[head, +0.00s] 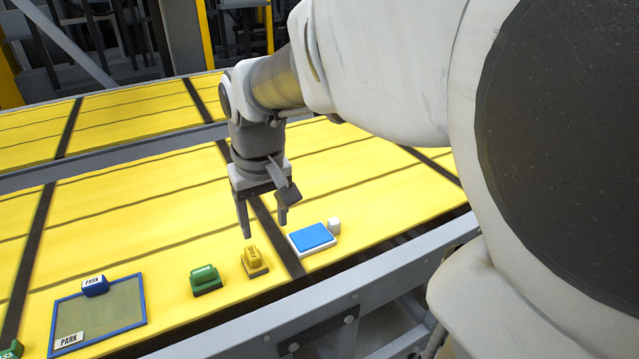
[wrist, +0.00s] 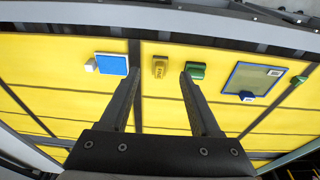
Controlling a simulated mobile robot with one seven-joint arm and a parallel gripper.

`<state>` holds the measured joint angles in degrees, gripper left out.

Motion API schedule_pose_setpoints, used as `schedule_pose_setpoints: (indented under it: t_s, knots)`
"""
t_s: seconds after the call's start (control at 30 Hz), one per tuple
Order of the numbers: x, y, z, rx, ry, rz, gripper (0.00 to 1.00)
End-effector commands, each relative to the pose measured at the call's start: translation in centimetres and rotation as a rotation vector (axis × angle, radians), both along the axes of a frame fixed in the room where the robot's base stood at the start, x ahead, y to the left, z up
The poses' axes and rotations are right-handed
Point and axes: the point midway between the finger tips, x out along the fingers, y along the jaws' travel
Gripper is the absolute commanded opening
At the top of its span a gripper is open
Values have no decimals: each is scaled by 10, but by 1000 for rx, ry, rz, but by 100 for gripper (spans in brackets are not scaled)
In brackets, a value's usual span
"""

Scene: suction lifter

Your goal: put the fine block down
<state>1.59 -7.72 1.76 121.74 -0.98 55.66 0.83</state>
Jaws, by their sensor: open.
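The yellow block (head: 254,257), which I take to be the fine block, stands upright on a dark base on the yellow table. Its lettering is too small to read surely. It also shows in the wrist view (wrist: 160,68), between the fingertips in the picture. My gripper (head: 264,229) is open and empty, fingers pointing down, above and a little behind the yellow block. In the wrist view both fingers (wrist: 160,74) stand wide apart, and nothing is between them that they touch.
A green block (head: 205,278) on a dark base stands left of the yellow one. Farther left is a blue-framed PARK tray (head: 137,323) with a blue PARK block (head: 95,286) at its back edge. Right is a blue-topped white pad (head: 299,249) beside a white cube (head: 334,226). Another green block (head: 12,350) is at far left.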

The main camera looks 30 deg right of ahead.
Motion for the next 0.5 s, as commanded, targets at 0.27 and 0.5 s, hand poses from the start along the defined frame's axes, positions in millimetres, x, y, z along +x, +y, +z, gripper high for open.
schedule_pose_setpoints:
  t_s: [0.27, 0.5]
  knots:
    - [-74, 2, 41, 0, -217, 5, 64]
    - [-114, 2, 33, 11, -292, 6, 64]
